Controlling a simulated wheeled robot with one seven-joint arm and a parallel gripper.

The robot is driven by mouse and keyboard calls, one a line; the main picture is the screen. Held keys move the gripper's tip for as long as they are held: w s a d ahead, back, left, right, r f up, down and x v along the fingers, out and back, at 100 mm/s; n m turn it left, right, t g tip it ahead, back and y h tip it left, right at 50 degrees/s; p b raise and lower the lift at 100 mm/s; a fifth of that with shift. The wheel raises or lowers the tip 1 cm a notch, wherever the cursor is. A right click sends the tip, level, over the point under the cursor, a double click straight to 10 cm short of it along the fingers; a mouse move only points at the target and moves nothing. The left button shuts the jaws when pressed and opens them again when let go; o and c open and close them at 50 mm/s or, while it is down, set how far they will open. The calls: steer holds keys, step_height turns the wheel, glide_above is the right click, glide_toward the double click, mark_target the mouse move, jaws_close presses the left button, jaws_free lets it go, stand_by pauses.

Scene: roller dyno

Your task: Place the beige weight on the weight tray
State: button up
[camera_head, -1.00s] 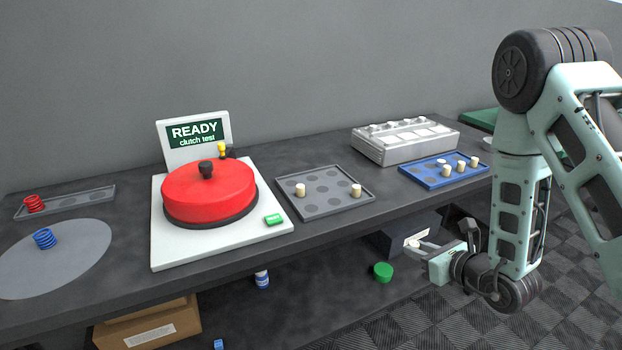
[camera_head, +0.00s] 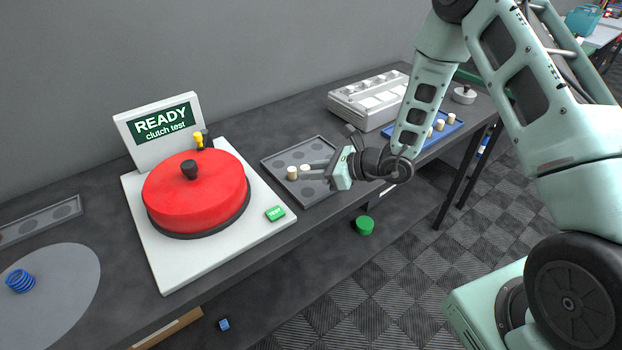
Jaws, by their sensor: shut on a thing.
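A small beige weight (camera_head: 305,168) shows at the tips of my gripper (camera_head: 310,172), which is shut on it. They are over the grey tray with dark round spots (camera_head: 283,158); whether the weight touches the tray I cannot tell. Another beige weight (camera_head: 292,173) stands on this tray just left of the held one. A blue tray (camera_head: 453,127) farther right holds several beige weights (camera_head: 440,125), partly behind my arm.
A red round housing (camera_head: 195,195) on a white base stands left of the grey tray, with a green button (camera_head: 275,213) near its corner. A silver box (camera_head: 368,98) stands behind. A green round object (camera_head: 364,225) is below the table edge. A blue coil (camera_head: 20,281) lies far left.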

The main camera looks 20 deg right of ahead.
mark_target(313, 193)
steer(key=shift+f+p, duration=0.5)
steer(key=shift+f, duration=2)
steer(key=shift+f, duration=0.1)
steer(key=shift+f, duration=0.15)
steer(key=o, duration=0.9)
steer(key=shift+o, duration=0.2)
